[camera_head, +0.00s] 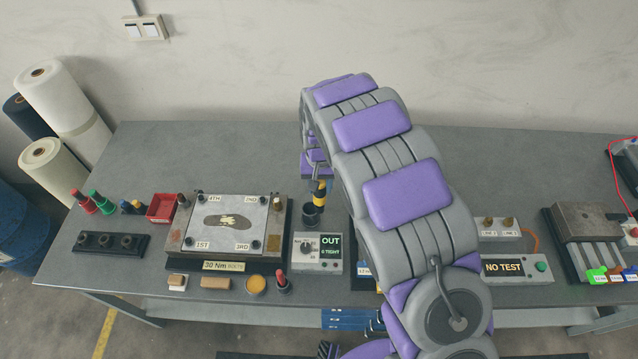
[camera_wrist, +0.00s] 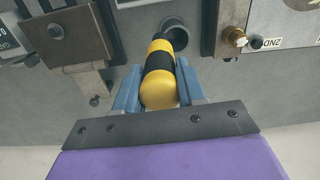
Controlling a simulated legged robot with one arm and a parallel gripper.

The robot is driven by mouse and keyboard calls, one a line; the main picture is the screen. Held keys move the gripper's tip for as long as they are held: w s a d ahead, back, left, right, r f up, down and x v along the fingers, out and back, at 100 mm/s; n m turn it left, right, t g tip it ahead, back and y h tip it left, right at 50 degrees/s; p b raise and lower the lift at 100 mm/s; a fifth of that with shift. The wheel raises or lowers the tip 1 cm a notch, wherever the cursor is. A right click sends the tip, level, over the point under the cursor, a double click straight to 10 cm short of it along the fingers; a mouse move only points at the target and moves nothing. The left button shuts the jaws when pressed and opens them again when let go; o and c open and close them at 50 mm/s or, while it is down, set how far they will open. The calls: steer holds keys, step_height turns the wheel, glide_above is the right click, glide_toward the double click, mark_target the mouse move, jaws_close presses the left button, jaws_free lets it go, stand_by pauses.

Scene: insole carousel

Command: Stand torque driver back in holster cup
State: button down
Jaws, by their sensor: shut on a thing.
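The torque driver (camera_head: 320,192) has a yellow handle with black bands. It stands roughly upright over the dark round holster cup (camera_head: 311,215) on the bench, just right of the clamped insole plate. My gripper (camera_wrist: 160,76) is shut on the driver, with a blue jaw on each side of the yellow handle (camera_wrist: 158,90). In the wrist view the driver's black end points toward the dark cup (camera_wrist: 177,30) and overlaps its rim. I cannot tell whether the tip is inside the cup or only above it. My arm hides the bench to the right of the cup.
The insole plate (camera_head: 230,222) with labelled corners is close left of the cup. An "OUT" display box (camera_head: 318,254) stands in front of it. A red bin (camera_head: 162,208) and a black holder (camera_head: 108,243) are further left. A "NO TEST" box (camera_head: 507,268) is to the right.

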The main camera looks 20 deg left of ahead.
steer(key=a, duration=0.3)
steer(key=shift+s+a, duration=0.1)
steer(key=shift+a, duration=0.05)
stand_by(1.3)
steer(key=shift+a+f, duration=0.1)
steer(key=shift+a, duration=0.15)
steer(key=c, duration=1)
jaws_free()
steer(key=shift+a, duration=0.2)
steer(key=o, duration=0.3)
steer(key=shift+d, duration=0.15)
steer(key=shift+o, duration=0.6)
steer(key=shift+d, duration=0.25)
